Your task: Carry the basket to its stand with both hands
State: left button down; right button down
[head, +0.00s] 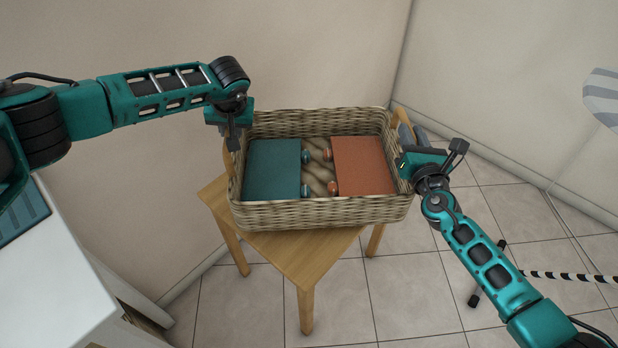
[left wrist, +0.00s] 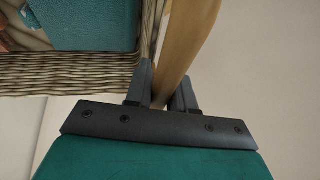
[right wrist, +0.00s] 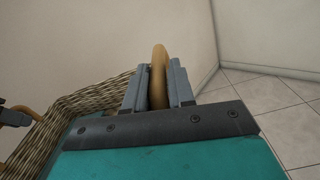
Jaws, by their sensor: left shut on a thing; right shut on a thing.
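The wicker basket (head: 320,215) is over the wooden stand (head: 285,255) in the head view, and its underside appears at or just above the stand's top; I cannot tell if it touches. It looks level. Inside lie a teal box (head: 272,170), an orange box (head: 362,165) and small rounded items between them. My left gripper (head: 233,140) is shut on the basket's left wooden handle (left wrist: 180,55). My right gripper (head: 405,165) is shut on the right wooden handle (right wrist: 158,75). The basket hides the back of the stand's top.
A white cabinet (head: 60,270) stands at the lower left. A striped board (head: 604,98) is at the right edge, and a black-and-white striped pole (head: 570,277) is below it. Walls meet in a corner behind the basket. Tiled floor (head: 400,290) shows in front.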

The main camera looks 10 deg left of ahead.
pick_arm(q)
jog(key=shift+d+f, duration=0.15)
jog(key=shift+d, duration=0.05)
pick_arm(e)
jog(key=shift+a, duration=0.15)
